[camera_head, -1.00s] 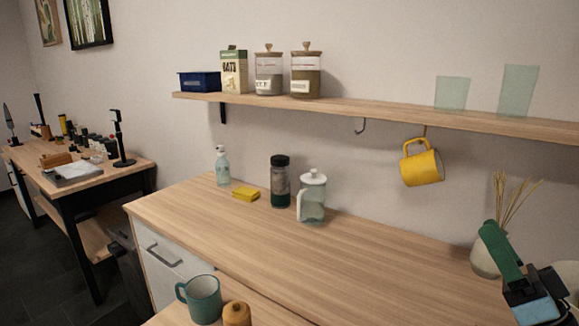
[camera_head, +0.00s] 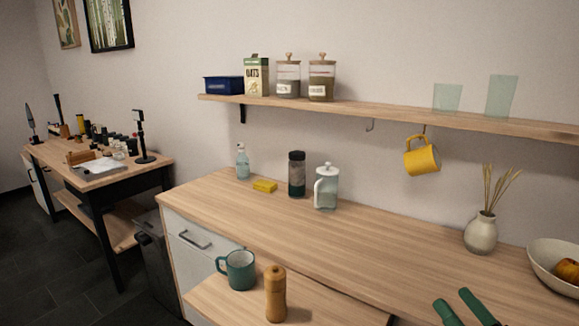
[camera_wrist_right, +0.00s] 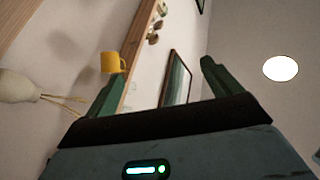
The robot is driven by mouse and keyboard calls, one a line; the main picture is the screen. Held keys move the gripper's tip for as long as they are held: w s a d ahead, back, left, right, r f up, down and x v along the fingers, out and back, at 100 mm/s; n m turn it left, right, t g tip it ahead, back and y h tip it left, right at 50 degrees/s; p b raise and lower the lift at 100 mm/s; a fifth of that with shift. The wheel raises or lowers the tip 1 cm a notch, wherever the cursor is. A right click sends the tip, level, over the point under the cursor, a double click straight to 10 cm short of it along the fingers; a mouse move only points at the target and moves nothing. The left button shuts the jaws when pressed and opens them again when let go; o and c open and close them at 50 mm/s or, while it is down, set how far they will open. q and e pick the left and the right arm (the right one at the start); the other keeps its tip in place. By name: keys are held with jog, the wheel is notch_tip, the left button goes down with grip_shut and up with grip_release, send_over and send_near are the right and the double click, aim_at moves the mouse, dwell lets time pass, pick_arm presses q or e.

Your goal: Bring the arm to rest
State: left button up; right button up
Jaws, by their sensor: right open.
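My right gripper (camera_head: 451,297) shows at the bottom right of the head view. Its two green fingers are apart, with nothing between them. The fingers appear in front of the wooden counter (camera_head: 390,235). In the right wrist view the open right gripper (camera_wrist_right: 162,69) faces the wall and shelf, and no object is between its fingers. The yellow mug (camera_head: 421,156) hangs from a hook under the shelf and also shows in the wrist view (camera_wrist_right: 111,62), apart from the fingers. My left gripper is not in view.
A vase (camera_head: 481,233) and a bowl with fruit (camera_head: 545,265) stand on the counter at the right. A teal mug (camera_head: 239,270) and a wooden mill (camera_head: 275,296) stand at the front. A glass jug (camera_head: 327,187) stands near the wall. The counter's middle is clear.

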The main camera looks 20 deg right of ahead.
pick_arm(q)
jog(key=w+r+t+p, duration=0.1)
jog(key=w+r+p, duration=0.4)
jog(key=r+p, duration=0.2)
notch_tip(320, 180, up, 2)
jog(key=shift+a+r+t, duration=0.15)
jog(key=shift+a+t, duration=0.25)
pick_arm(e)
jog(key=s+a+f+n+g, duration=0.1)
jog(key=s+a+f+g, duration=0.3)
jog(key=s+a+f, duration=0.2)
jog(key=s+a+f+n+g+h, duration=0.1)
jog(key=s+a+f+g, duration=0.3)
jog(key=s+f, duration=0.6)
jog(key=s+a+f+n+g+h, duration=0.1)
jog(key=s+a+f+n+g, duration=0.1)
jog(key=s+a+f+g, duration=0.3)
jog(key=s+a+f, duration=0.3)
jog(key=f, duration=0.4)
jog(key=shift+f, duration=0.4)
jog(key=shift+a, duration=0.1)
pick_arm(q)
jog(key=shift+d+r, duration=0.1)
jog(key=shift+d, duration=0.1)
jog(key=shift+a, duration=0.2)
